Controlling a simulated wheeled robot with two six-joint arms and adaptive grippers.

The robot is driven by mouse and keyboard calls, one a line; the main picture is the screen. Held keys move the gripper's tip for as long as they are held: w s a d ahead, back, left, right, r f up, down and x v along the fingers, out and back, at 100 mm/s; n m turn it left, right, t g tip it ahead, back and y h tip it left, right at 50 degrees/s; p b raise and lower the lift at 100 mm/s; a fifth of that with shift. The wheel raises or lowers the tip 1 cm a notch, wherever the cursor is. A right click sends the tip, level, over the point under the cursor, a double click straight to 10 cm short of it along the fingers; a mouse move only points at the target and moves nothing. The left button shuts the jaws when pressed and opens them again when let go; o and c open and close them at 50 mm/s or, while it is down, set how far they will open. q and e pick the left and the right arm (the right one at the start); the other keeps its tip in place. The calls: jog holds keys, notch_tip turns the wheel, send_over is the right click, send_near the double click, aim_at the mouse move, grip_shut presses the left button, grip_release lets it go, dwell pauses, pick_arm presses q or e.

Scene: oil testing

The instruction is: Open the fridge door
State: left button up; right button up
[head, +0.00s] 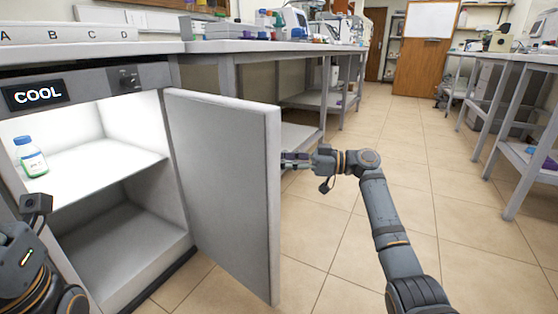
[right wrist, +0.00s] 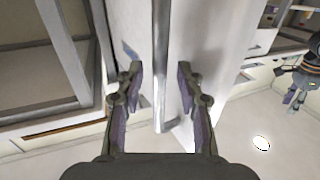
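The white fridge door (head: 222,180) stands wide open, swung out to the right of the lit fridge compartment (head: 90,165). In the right wrist view, the door (right wrist: 210,50) shows behind a long metal handle (right wrist: 161,60). My right gripper (head: 290,160) is at the door's outer edge in the head view. In the right wrist view, its two fingers (right wrist: 160,85) are open, one on each side of the handle, with a gap visible on both sides. Part of my left arm (head: 35,265) shows at the lower left; its fingers cannot be seen.
A bottle with a blue cap (head: 30,157) stands on the fridge's upper shelf. A COOL display (head: 38,95) sits above the opening. A lab bench (head: 270,47) with equipment runs behind the door, and another bench (head: 520,62) stands right. Tiled floor between them is clear.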

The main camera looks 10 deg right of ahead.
jog(key=v, duration=1.1)
